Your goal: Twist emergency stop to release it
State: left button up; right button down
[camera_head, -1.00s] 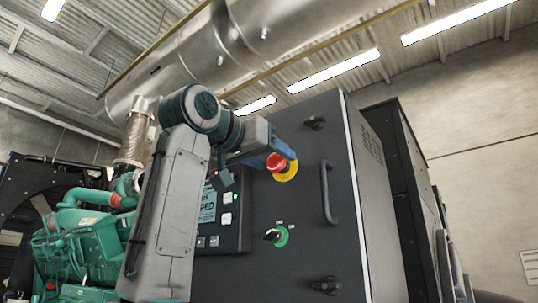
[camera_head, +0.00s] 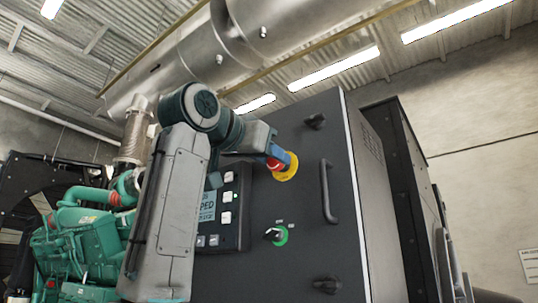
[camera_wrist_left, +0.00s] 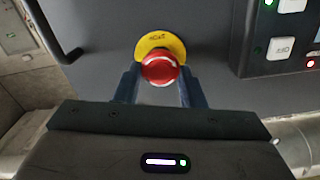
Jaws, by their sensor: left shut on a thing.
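The emergency stop is a red mushroom button (camera_head: 275,162) on a yellow ring (camera_head: 288,173), on the dark front panel of the cabinet. My left gripper (camera_head: 279,163) is at the button, and its blue fingers partly cover the red head in the head view. In the left wrist view the red button (camera_wrist_left: 161,67) sits between the two fingers of my left gripper (camera_wrist_left: 159,84), with the yellow ring (camera_wrist_left: 149,43) behind it. The left gripper is shut on the button. My right gripper is not in view.
A control panel with a screen (camera_head: 207,205) and buttons is to the left. A green engine (camera_head: 85,245) stands further left.

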pick_arm(q)
jog(key=m, duration=0.4)
jog(key=shift+d+m, duration=0.1)
jog(key=shift+m, duration=0.3)
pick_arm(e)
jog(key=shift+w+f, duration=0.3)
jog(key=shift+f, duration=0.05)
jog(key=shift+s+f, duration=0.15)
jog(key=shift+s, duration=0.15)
pick_arm(q)
jog(key=o, duration=1)
jog(key=shift+s, duration=0.1)
